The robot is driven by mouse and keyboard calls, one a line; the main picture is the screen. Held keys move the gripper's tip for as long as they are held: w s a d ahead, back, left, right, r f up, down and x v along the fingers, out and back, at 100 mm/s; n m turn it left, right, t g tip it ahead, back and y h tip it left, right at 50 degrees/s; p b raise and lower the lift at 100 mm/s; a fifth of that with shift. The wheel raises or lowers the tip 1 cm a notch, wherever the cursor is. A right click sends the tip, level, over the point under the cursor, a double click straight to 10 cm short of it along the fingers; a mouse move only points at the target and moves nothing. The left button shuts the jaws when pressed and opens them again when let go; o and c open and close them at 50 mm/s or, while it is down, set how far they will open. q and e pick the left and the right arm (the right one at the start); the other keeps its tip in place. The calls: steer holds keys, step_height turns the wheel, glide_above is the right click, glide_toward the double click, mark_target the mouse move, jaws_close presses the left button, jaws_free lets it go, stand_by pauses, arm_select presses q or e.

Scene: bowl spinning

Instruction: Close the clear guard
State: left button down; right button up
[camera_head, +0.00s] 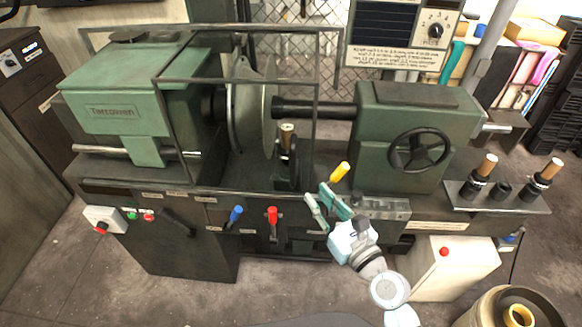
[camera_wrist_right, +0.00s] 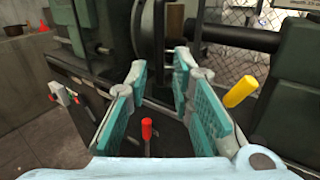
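The clear guard (camera_head: 317,135) shows as a thin dark frame with see-through panels around the pale spinning disc (camera_head: 245,110) on the green lathe. Its clear panels are hard to make out, and I cannot tell how far it is shut. My right gripper (camera_head: 325,206) is open and empty in front of the lathe bed, just right of and below the guard's lower right corner. In the right wrist view its two teal-padded fingers (camera_wrist_right: 160,88) stand well apart with nothing between them. My left gripper is not in view.
A yellow handle (camera_head: 341,172) stands close to the right gripper, and also shows in the wrist view (camera_wrist_right: 240,92). A red lever (camera_head: 272,215) and a blue lever (camera_head: 236,214) stick out of the front panel. A tool shelf (camera_head: 520,203) is at right.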

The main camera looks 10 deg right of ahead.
mark_target(294, 169)
steer(key=b+x, duration=0.1)
steer(key=x, duration=1.1)
jaws_close()
